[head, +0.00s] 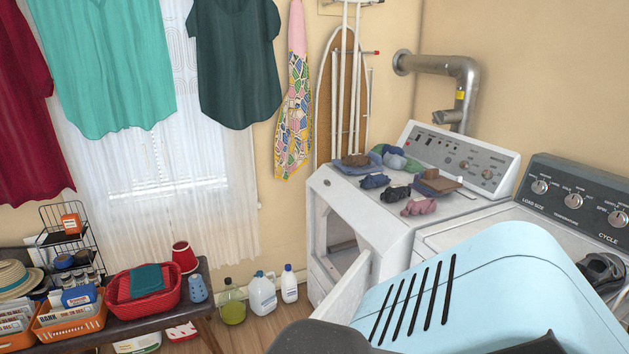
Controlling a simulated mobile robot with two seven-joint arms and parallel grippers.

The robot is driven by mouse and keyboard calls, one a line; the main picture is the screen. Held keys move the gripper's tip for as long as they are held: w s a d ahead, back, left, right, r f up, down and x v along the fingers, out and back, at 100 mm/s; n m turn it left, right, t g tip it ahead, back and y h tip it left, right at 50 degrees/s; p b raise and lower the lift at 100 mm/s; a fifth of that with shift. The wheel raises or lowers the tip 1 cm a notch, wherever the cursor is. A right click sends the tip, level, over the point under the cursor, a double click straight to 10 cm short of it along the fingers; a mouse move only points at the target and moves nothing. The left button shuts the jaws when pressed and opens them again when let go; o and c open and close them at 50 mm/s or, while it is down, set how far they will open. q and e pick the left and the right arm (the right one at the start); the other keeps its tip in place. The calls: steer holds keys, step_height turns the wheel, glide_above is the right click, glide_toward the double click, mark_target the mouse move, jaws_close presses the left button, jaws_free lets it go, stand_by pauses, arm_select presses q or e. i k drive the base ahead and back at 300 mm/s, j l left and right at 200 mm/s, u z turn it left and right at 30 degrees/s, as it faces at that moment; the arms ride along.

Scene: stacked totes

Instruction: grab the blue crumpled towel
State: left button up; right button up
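Several crumpled cloths lie on top of the white dryer (385,225). A dark blue crumpled towel (374,181) lies near its left front edge. A darker, almost black-blue crumpled cloth (396,194) lies just right of it, and a pink crumpled cloth (418,207) is further right. Behind them are a lighter blue cloth bundle (394,160) and a brown crumpled cloth (355,160) on a folded blue cloth. I cannot tell for certain which blue cloth the task names.
The dryer's front door (350,288) stands open. A washer control panel (577,198) is at the right. A low bench (130,318) at the left holds a red basket (143,290). Jugs (262,293) stand on the floor. A large light blue shell fills the lower right foreground.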

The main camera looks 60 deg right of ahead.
mark_target(376, 180)
steer(key=i+j, duration=0.15)
steer(key=i, duration=0.2)
steer(key=i+j+z, duration=0.1)
steer(key=i, duration=0.3)
steer(key=i+j, duration=0.25)
steer(key=i+z, duration=0.2)
steer(key=z, duration=0.3)
steer(key=i+z, duration=0.2)
steer(key=z, duration=0.25)
steer(key=i+j+z, duration=0.1)
steer(key=z, duration=0.4)
steer(key=i+z, duration=0.2)
steer(key=z, duration=0.25)
steer(key=i+j+z, duration=0.1)
steer(key=z, duration=0.4)
steer(key=i+j+z, duration=0.2)
steer(key=z, duration=0.25)
steer(key=i+j+z, duration=0.1)
steer(key=z, duration=0.3)
steer(key=i+j+z, duration=0.2)
steer(key=z, duration=0.15)
steer(key=i+j+z, duration=0.15)
steer(key=z, duration=0.25)
steer(key=i+j+z, duration=0.2)
steer(key=j+z, duration=0.2)
steer(key=i+j+z, duration=0.2)
steer(key=j, duration=0.2)
steer(key=k, duration=0.1)
